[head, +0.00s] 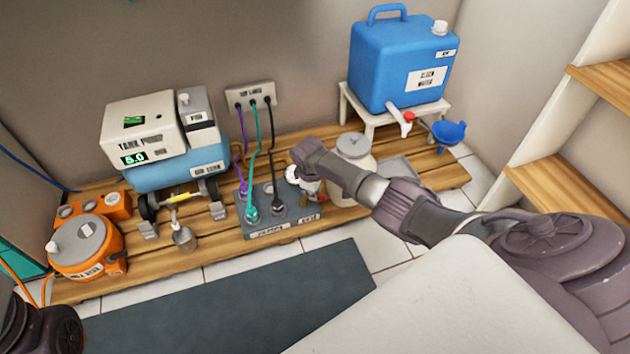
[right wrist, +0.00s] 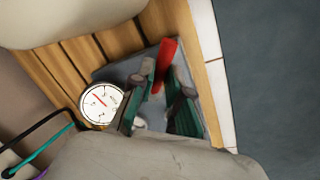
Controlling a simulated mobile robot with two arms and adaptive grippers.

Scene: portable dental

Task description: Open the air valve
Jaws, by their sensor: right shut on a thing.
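The air valve's red handle (right wrist: 166,62) shows in the right wrist view, standing up between my fingers on a grey base plate. My right gripper (right wrist: 162,98) is shut on it, with a dark green finger on each side. A round white gauge (right wrist: 101,103) with a red needle is beside the fingers. In the head view, my right gripper (head: 309,186) reaches down at the right end of the grey manifold block (head: 271,226), and my wrist hides most of the valve. Only a dark part of my left arm shows at the lower left corner.
Black, teal and purple cables run from the manifold to a wall panel (head: 250,96). A cream canister (head: 352,160) stands close to the right of my gripper. An orange tank (head: 86,246) and a tank unit (head: 145,130) are left. A blue water container (head: 385,65) stands behind.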

